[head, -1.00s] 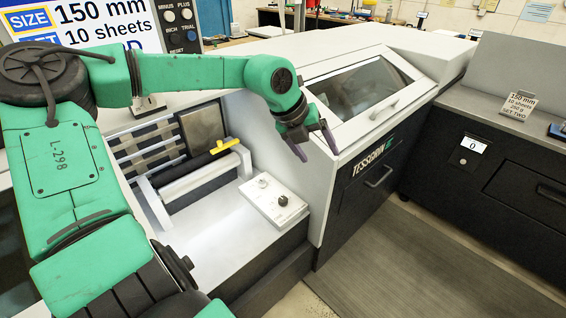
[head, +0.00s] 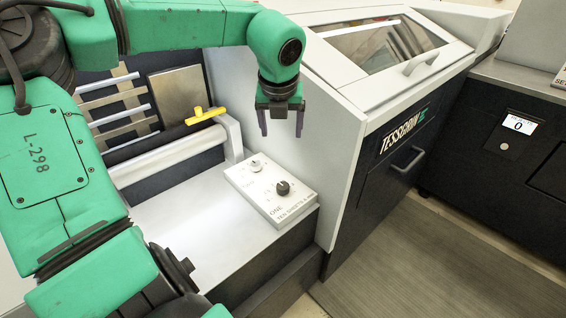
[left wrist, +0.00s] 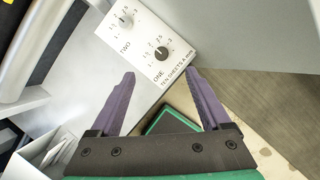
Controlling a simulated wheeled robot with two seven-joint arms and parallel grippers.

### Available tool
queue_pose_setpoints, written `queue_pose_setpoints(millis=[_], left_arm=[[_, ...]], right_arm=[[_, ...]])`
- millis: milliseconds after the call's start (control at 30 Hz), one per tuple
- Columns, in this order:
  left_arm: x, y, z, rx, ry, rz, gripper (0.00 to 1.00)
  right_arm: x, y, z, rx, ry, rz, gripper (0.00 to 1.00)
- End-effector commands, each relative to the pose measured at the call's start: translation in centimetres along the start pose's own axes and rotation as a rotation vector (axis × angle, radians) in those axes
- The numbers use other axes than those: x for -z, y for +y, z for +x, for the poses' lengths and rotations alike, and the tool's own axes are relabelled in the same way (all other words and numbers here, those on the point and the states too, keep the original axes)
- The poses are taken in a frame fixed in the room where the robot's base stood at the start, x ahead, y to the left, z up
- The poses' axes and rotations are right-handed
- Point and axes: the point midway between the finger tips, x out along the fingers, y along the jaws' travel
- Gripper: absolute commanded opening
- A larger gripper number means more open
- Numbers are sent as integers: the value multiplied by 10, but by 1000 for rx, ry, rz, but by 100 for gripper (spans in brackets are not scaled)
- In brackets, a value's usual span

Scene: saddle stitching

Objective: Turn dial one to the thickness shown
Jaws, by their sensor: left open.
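Dial one (head: 283,187) is a dark knob on a white control box (head: 258,205), near the printed word ONE. A lighter knob, dial two (head: 255,165), sits behind it on the same box. In the left wrist view dial one (left wrist: 161,53) and dial two (left wrist: 125,20) lie beyond the fingertips, with small number marks around them. My right gripper is not in view.
The TESSAGRIN machine body (head: 345,170) rises right of the box. A roller with a yellow handle (head: 206,115) lies left of it. A small display reading 0 (head: 519,125) is on the dark cabinet at right.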

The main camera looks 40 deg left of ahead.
Motion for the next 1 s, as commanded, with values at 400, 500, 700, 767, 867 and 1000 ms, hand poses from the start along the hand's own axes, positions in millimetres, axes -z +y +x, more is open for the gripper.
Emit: queue_pose_setpoints(millis=[400, 500, 700, 767, 867, 1000], left_arm=[[38, 0, 103, 0, 3, 0, 81], [38, 0, 125, -1, 5, 0, 81], [39, 0, 180, -1, 6, 1, 81], [38, 0, 196, -2, 4, 1, 81], [38, 0, 217, -1, 4, 0, 81], [37, 0, 232, 2, 1, 0, 81]], right_arm=[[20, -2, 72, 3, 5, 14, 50], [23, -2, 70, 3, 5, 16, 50], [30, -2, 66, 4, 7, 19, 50], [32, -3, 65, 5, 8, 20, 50], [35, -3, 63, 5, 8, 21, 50], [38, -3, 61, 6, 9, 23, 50]])
